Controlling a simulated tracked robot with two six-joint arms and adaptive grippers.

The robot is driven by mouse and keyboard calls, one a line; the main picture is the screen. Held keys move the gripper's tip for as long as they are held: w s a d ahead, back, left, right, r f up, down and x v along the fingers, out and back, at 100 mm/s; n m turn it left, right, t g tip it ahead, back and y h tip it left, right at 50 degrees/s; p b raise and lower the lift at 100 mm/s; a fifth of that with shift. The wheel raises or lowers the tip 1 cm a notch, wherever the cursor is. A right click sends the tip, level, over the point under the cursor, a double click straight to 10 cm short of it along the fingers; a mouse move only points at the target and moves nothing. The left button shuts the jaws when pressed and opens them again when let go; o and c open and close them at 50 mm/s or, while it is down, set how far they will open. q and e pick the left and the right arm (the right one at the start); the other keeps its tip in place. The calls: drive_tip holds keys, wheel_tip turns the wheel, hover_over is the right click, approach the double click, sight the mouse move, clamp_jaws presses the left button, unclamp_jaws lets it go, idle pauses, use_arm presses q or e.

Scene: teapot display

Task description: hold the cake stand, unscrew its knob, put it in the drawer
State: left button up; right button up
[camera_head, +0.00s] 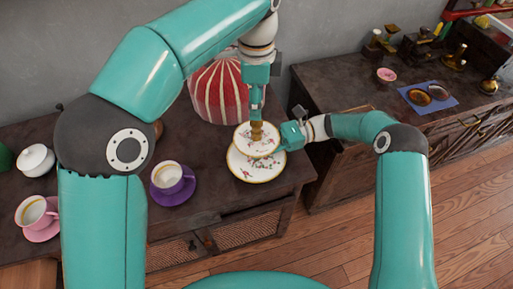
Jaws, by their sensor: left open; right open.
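The cake stand is a two-tier white floral stand with gold rims, its lower plate (258,171) on the dark cabinet near the right corner. Its brass knob (257,131) rises from the middle of the upper plate (246,146). My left gripper (257,117) comes down from above at the top of the knob and is open. My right gripper (283,142) is at the right side of the stand, by the upper plate's edge, and is open. Whether either touches the stand cannot be told. A drawer front (247,229) with a woven panel shows below the cabinet top.
A red-and-white striped tea cosy (217,92) stands behind the stand. A purple-and-white cup (168,177) on a purple saucer (180,193) is to its left. A pink cup (33,211) and a white lidded pot (35,159) stand farther left. Another cabinet (345,85) is at right.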

drive_tip(key=shift+a, duration=0.25)
clamp_jaws()
idle(0.3)
